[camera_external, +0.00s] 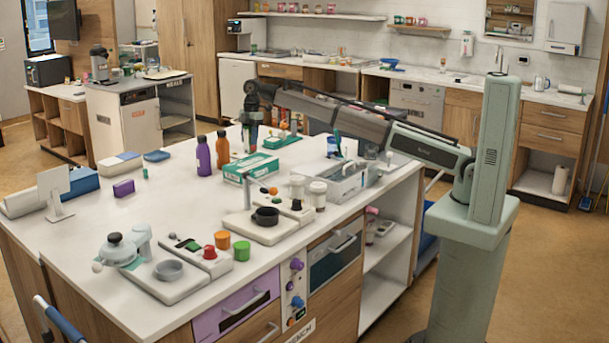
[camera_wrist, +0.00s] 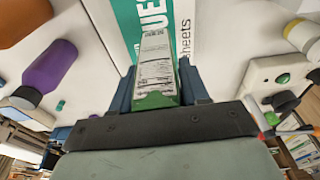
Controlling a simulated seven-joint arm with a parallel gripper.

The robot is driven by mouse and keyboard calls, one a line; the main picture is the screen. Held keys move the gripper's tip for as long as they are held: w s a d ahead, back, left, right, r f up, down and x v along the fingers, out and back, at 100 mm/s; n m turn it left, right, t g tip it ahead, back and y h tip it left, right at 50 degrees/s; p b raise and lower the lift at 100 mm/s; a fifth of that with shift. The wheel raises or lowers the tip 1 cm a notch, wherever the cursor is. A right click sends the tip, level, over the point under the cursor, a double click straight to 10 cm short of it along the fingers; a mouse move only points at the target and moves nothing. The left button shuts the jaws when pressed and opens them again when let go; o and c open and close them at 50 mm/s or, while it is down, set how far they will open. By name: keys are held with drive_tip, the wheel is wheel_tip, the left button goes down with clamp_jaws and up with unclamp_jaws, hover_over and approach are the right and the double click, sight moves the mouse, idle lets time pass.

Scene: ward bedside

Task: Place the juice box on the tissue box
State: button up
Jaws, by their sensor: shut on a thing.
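The juice box (camera_wrist: 156,65) is between the two fingers of my gripper (camera_wrist: 156,88) in the wrist view, with a white printed side and a green end showing. My gripper is shut on it. In the external view my gripper (camera_external: 250,112) is over the counter, with the green lower part of the juice box (camera_external: 249,138) showing under it. The white and green tissue box (camera_external: 248,168) lies flat on the counter near it. In the wrist view the tissue box (camera_wrist: 188,22) shows beyond the juice box, partly hidden by it. I cannot tell whether they touch.
A purple bottle (camera_external: 204,157) and an orange bottle (camera_external: 222,148) stand left of the tissue box. White-lidded jars (camera_external: 317,195) and a device with a black cup (camera_external: 265,217) are in front of it. A clear bin (camera_external: 345,183) is to the right.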

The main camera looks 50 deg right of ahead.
sight(250, 145)
drive_tip(key=shift+f, duration=1.8)
drive_tip(key=shift+f, duration=0.15)
drive_tip(key=o, duration=1.2)
drive_tip(key=r, duration=0.4)
drive_tip(key=d+r, duration=0.1)
drive_tip(key=r, duration=0.7)
drive_tip(key=shift+d+r, duration=0.1)
drive_tip(key=shift+d, duration=0.3)
